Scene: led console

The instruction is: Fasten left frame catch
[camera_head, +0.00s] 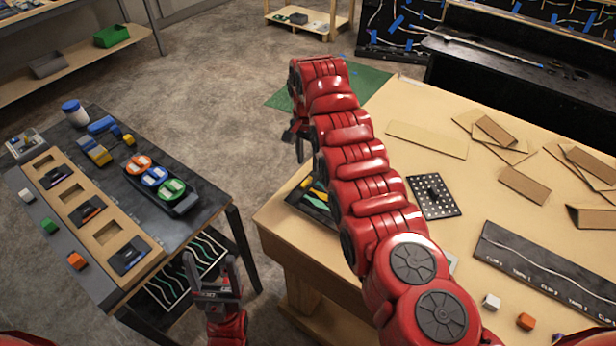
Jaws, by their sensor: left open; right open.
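A light wooden frame (112,246) with several square openings lies along the left dark table. Dark pieces with purple, orange and blue marks sit at its openings. I cannot make out a catch on it. A black console (183,206) with orange, blue and green round parts lies to the frame's right. My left gripper (211,264) is open and empty, its fingers pointing up the picture, just right of the left table's near corner. My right gripper (294,146) is open, near the right table's far left corner, apart from the frame and console.
White, green and orange cubes (76,261) lie left of the frame. A blue-and-white jar (74,113) and yellow-blue tools (96,150) stand behind it. My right arm crosses the right wooden table (400,108), hiding part of a tray (310,208). Floor separates the tables.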

